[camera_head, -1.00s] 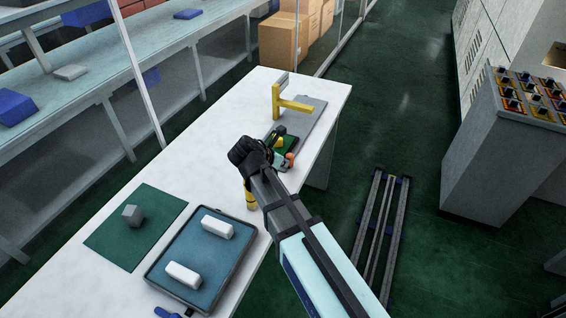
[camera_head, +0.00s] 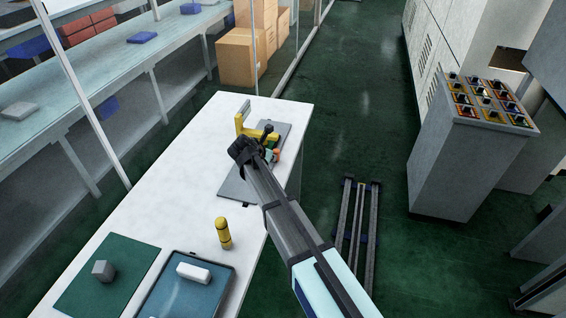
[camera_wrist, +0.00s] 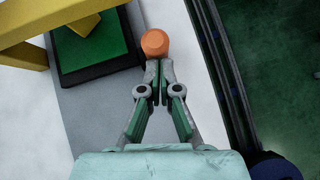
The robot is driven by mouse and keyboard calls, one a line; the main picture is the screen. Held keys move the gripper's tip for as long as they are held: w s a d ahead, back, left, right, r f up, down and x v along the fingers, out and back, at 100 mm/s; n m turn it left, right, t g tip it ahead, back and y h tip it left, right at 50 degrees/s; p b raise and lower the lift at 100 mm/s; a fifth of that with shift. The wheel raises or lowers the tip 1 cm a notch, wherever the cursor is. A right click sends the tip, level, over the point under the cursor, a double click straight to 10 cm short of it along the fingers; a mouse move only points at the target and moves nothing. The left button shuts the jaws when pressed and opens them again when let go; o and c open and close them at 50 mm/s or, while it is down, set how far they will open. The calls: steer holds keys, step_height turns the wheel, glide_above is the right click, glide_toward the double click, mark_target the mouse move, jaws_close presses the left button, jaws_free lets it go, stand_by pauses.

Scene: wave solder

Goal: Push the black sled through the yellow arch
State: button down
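The black sled (camera_wrist: 100,64) carries a green board (camera_wrist: 95,45) and has an orange knob (camera_wrist: 155,42) at its side. In the head view my arm hides most of it; the orange knob (camera_head: 277,155) shows. The yellow arch (camera_head: 240,126) stands at the far end of the table, and its bar (camera_wrist: 50,22) crosses the upper left of the wrist view, close to the sled. I cannot tell how far the sled is under it. My gripper (camera_wrist: 159,75) is shut, with its fingertips at the near side of the orange knob; contact is unclear.
The sled is on a grey plate (camera_head: 235,187) with bare plate on the near side. A yellow cylinder (camera_head: 223,232), a blue tray (camera_head: 221,264) with a white block (camera_head: 194,273), and a green mat (camera_head: 125,262) with a grey cube (camera_head: 103,270) are nearer.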

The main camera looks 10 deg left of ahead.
steer(key=shift+w, duration=1.3)
steer(key=shift+r+p, duration=0.1)
steer(key=shift+p, duration=0.2)
